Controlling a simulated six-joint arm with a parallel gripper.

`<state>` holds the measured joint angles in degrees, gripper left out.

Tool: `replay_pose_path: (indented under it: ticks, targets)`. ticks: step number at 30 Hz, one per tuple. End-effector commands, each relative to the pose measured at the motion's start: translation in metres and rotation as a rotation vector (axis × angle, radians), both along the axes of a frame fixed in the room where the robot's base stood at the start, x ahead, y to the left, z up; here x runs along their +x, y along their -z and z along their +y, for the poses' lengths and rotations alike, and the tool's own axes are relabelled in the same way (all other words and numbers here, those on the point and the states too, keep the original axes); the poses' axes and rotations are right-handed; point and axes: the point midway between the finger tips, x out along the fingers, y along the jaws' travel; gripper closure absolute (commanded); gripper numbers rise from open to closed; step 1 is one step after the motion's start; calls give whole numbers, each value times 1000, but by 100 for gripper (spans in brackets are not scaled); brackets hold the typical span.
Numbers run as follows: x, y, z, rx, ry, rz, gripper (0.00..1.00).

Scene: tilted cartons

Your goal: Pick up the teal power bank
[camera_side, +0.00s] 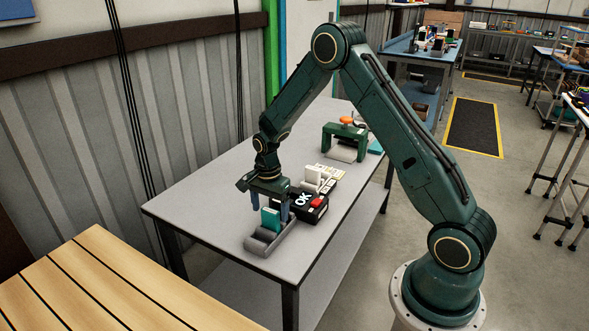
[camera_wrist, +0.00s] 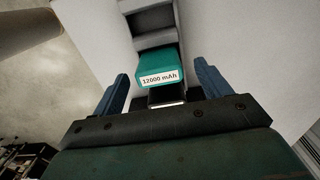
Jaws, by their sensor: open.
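The teal power bank (camera_side: 270,218) stands upright in a grey slotted holder (camera_side: 262,247) near the front edge of the table. In the wrist view the teal power bank (camera_wrist: 157,72) carries a white label reading "12000 mAh". My gripper (camera_side: 270,207) is above the holder, pointing down. Its two blue fingers are apart, one on each side of the power bank. In the wrist view my gripper (camera_wrist: 157,85) shows a gap between each finger and the power bank. The power bank's lower part is hidden in the holder.
Behind the holder is a black box (camera_side: 308,206) with "OK" on it and a red part. White blocks (camera_side: 318,177) stand beyond it. A green frame with an orange knob (camera_side: 346,138) is farther back. The table's left part (camera_side: 205,200) is clear.

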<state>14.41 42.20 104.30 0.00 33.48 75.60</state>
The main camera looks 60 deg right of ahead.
Motion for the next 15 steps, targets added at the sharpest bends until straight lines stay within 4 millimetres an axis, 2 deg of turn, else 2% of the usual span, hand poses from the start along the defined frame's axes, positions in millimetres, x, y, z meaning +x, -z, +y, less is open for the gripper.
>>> replay_pose_path:
  ticks: [6,15]
  targets:
    - [-1,26,1,1,0,3,24]
    - [-1,34,1,0,0,0,24]
